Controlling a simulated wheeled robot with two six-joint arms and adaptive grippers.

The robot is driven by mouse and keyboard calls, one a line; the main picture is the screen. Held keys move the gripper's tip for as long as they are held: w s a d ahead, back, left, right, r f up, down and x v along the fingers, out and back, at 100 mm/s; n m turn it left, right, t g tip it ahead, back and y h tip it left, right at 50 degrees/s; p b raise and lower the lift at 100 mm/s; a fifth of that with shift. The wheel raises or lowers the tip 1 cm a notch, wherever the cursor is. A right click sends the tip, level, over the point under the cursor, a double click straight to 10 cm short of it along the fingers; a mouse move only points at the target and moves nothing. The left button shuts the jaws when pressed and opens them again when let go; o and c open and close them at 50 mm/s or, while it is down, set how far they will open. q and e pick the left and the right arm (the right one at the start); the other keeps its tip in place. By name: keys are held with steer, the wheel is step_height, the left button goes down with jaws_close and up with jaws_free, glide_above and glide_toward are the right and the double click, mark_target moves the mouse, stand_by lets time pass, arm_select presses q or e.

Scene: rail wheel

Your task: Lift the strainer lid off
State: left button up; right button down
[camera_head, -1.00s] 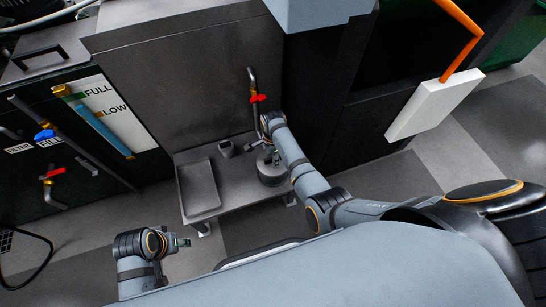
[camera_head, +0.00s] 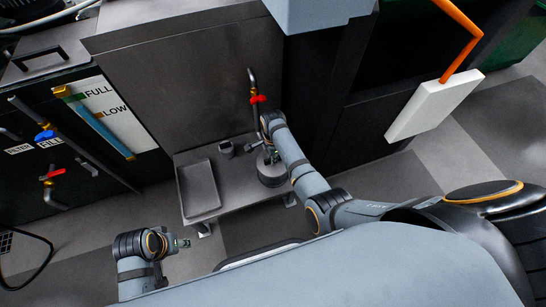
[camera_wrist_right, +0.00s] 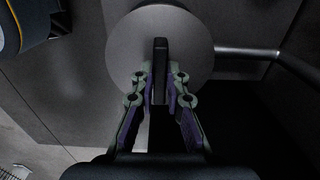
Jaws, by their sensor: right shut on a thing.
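The strainer (camera_head: 271,176) is a dark round body on the right part of a low grey stand, below a pipe with a red valve handle. Its lid (camera_wrist_right: 130,38) shows as a grey disc in the right wrist view, with a dark upright bar handle (camera_wrist_right: 160,65) at its middle. My right gripper (camera_wrist_right: 161,82) is shut on this handle; in the head view the right gripper (camera_head: 268,153) is over the strainer, partly hidden by its arm. I cannot tell whether the lid is seated or raised. My left gripper (camera_head: 186,242) is away at lower left; its jaws are too small to read.
The low stand (camera_head: 238,199) also carries a flat grey tray (camera_head: 201,187) and a small dark cup (camera_head: 226,149). The red valve handle (camera_head: 258,99) and its pipe are close to my right wrist. A tall grey panel (camera_head: 180,85) stands behind. Floor is free in front.

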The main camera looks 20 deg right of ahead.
steer(key=shift+r+p, duration=1.25)
steer(key=shift+p, duration=0.05)
step_height(320, 180, up, 4)
steer(key=p, duration=0.5)
